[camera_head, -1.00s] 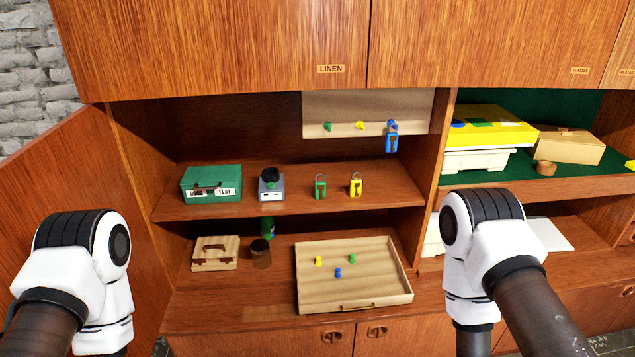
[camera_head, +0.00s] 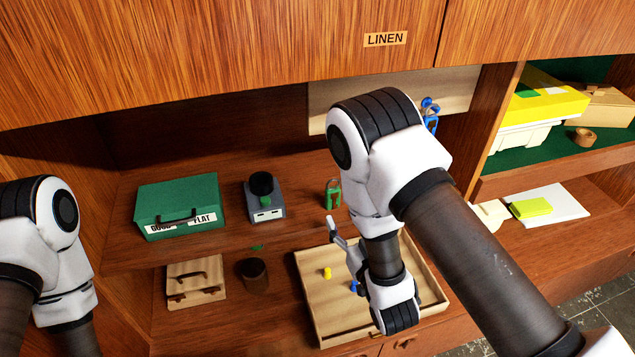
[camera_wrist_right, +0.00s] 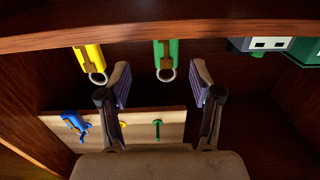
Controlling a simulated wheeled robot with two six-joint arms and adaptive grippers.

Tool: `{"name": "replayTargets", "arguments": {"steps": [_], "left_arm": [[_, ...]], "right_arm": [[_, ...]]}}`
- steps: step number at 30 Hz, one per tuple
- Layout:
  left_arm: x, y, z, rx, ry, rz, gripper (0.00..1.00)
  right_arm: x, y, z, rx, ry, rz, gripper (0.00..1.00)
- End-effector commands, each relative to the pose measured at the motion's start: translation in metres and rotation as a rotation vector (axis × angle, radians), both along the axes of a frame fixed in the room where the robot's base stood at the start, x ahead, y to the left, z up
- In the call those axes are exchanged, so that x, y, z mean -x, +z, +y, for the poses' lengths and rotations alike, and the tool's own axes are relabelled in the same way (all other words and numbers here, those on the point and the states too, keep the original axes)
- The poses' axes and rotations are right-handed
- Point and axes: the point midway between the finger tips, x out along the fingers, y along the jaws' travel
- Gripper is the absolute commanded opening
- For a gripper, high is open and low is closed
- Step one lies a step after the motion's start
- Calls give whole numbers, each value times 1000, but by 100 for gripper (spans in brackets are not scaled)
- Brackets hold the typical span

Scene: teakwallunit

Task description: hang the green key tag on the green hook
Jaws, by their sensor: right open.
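The green key tag (camera_head: 333,190) stands on the upper shelf with its ring. It also shows in the right wrist view (camera_wrist_right: 166,52), its ring lying between the fingers' lines but beyond the tips. My right gripper (camera_head: 338,238) is open and empty, in front of the shelf and just below the tag. Both its fingers show in the right wrist view (camera_wrist_right: 162,82), apart from the tag. The green hook (camera_wrist_right: 157,128) is on the pale hook board (camera_wrist_right: 172,116) and bare; my right arm hides it in the head view. My left arm is at the left edge, its gripper out of view.
A yellow tag (camera_wrist_right: 89,58) stands beside the green one. A blue tag (camera_head: 430,122) hangs on the board. A grey box (camera_head: 263,200) and a green case (camera_head: 178,205) stand left. A tray (camera_head: 310,300) with pegs lies below my right gripper.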

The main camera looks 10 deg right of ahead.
Motion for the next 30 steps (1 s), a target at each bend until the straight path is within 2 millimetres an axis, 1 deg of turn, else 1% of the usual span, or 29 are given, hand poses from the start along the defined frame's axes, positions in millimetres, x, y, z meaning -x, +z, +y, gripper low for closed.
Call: {"name": "replayTargets", "arguments": {"steps": [2, 5, 11, 15, 18, 21, 26, 27, 29, 30], "left_arm": [[0, -3, 0, 0, 0, 1, 40], [1, -2, 0, 0, 0, 1, 40], [0, 5, 0, 0, 0, 1, 40], [0, 14, 0, 0, 0, 1, 40], [0, 15, 0, 0, 0, 0, 40], [0, 15, 0, 0, 0, 0, 40], [0, 14, 0, 0, 0, 1, 40], [0, 14, 0, 0, 0, 1, 40], [0, 14, 0, 0, 0, 1, 40], [0, 14, 0, 0, 0, 1, 40]], "right_arm": [[-2, 4, 6, 6, 16, -15, 65], [-9, 8, 8, 6, 19, -26, 65], [-36, 10, 10, 6, 18, -26, 65], [-60, 13, 13, 5, 18, -25, 65], [-76, 10, 14, 5, 18, -24, 65], [-82, 9, 15, 7, 18, -22, 65], [-82, 8, 15, 7, 18, -21, 65], [-82, 8, 14, 7, 18, -21, 50], [-82, 8, 14, 7, 18, -21, 29], [-82, 8, 14, 6, 18, -21, 15]]}}
